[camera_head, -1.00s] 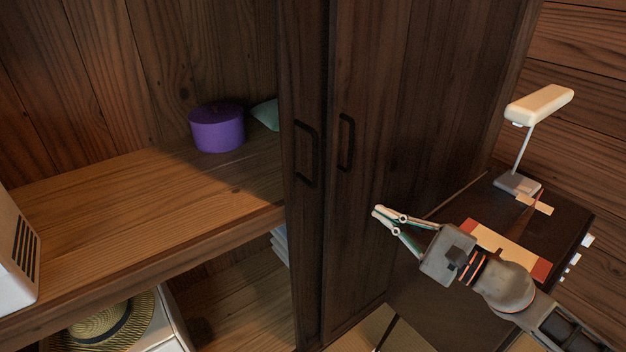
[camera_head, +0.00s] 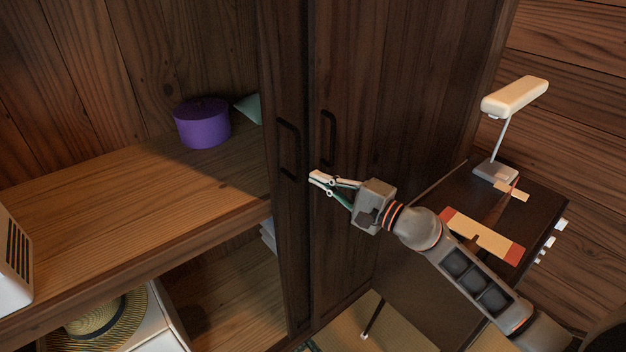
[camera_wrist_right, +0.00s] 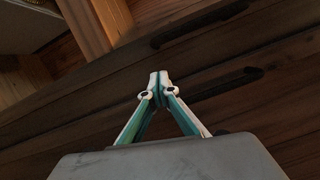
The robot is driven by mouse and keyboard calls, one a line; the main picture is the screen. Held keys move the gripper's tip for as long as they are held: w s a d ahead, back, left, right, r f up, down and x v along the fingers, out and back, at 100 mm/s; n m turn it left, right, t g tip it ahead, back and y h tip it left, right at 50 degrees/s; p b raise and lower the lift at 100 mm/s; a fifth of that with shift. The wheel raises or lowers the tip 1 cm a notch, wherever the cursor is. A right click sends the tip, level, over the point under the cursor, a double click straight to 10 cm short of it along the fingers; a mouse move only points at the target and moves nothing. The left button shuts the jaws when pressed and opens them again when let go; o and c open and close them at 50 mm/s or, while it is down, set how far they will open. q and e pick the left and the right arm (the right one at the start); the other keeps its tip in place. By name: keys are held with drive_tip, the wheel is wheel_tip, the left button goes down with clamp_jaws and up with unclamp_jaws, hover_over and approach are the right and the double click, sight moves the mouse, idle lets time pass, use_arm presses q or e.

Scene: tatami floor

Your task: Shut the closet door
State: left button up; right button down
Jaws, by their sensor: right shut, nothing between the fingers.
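The closet has two dark wood doors side by side. The left closet door (camera_head: 291,220) has a black bar handle (camera_head: 288,148), and the closet is open to its left. The right closet door (camera_head: 390,110) has a similar handle (camera_head: 328,137). My right gripper (camera_head: 313,176) is shut and empty, just right of the left door's handle and below the right door's handle. In the right wrist view its fingertips (camera_wrist_right: 159,76) meet, with both handles (camera_wrist_right: 200,24) beyond them. I cannot tell whether it touches a door. My left gripper is not in view.
Inside the closet, a purple round box (camera_head: 202,122) and a greenish item (camera_head: 250,107) sit on the shelf (camera_head: 130,185). A straw hat (camera_head: 100,318) lies below. A dark desk (camera_head: 420,280) with a lamp (camera_head: 514,97) stands at the right, under my right arm.

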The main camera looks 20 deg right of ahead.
drive_tip(key=shift+s+a+r+p, duration=0.2)
drive_tip(key=shift+s+a+p, duration=0.1)
drive_tip(key=shift+a, duration=0.4)
drive_tip(key=shift+s+a+r+p, duration=0.2)
drive_tip(key=shift+s+a+p, duration=0.1)
drive_tip(key=shift+a, duration=0.4)
